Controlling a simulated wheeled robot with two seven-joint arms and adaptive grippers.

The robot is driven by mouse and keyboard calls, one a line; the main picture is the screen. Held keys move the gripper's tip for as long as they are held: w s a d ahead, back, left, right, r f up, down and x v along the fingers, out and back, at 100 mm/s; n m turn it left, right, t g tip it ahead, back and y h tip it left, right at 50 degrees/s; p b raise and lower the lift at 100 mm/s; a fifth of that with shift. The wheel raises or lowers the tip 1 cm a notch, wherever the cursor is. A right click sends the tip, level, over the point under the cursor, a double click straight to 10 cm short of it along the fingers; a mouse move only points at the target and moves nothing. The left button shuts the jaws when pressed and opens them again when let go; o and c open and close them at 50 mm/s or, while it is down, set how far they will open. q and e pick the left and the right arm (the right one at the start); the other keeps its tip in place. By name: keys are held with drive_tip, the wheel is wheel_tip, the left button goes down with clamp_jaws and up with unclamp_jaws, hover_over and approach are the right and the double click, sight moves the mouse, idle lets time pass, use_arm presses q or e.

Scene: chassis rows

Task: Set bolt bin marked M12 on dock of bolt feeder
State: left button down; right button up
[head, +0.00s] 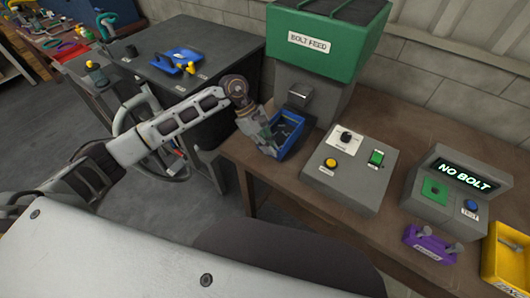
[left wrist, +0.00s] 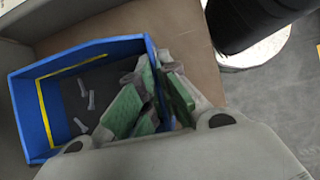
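The blue bolt bin (head: 297,138) is at the foot of the bolt feeder (head: 314,90), below its grey spout. In the left wrist view the bin (left wrist: 35,112) is open-topped, with a yellow stripe and several loose bolts inside. No M12 mark is readable. My left gripper (head: 267,138) is at the bin's near left side. In the left wrist view its green-padded fingers (left wrist: 158,98) lie close on both sides of a bin wall and appear to pinch it. The dock is hidden by the bin and gripper; I cannot tell whether the bin rests fully on it. My right gripper is out of view.
A grey control box (head: 348,170) with a knob and yellow button stands right of the bin. Further right are a "NO BOLT" display box (head: 446,190), a purple holder (head: 430,244) and a yellow bin (head: 505,262). A dark table (head: 215,50) with a blue item stands left.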

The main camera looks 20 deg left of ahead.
use_arm(q)
drive_tip(key=shift+w+d+b, duration=0.25)
drive_tip(key=shift+w+b, duration=0.15)
drive_tip(key=shift+w, duration=0.3)
drive_tip(key=shift+w+d+f+b, duration=0.1)
drive_tip(key=shift+w+d+b, duration=0.1)
drive_tip(key=shift+w+b, duration=0.3)
drive_tip(key=shift+w+d+b, duration=0.15)
drive_tip(key=shift+w+b, duration=0.15)
drive_tip(key=shift+w, duration=0.25)
drive_tip(key=shift+w+d, duration=0.1)
drive_tip(key=shift+w, duration=0.1)
drive_tip(key=shift+w+d+b, duration=0.15)
drive_tip(key=shift+w+b, duration=0.3)
drive_tip(key=shift+w, duration=0.05)
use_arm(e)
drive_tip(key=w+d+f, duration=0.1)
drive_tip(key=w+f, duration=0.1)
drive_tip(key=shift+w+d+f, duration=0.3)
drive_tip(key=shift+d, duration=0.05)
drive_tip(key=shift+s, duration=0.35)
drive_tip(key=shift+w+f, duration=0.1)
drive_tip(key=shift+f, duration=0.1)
use_arm(q)
drive_tip(key=shift+b, duration=0.3)
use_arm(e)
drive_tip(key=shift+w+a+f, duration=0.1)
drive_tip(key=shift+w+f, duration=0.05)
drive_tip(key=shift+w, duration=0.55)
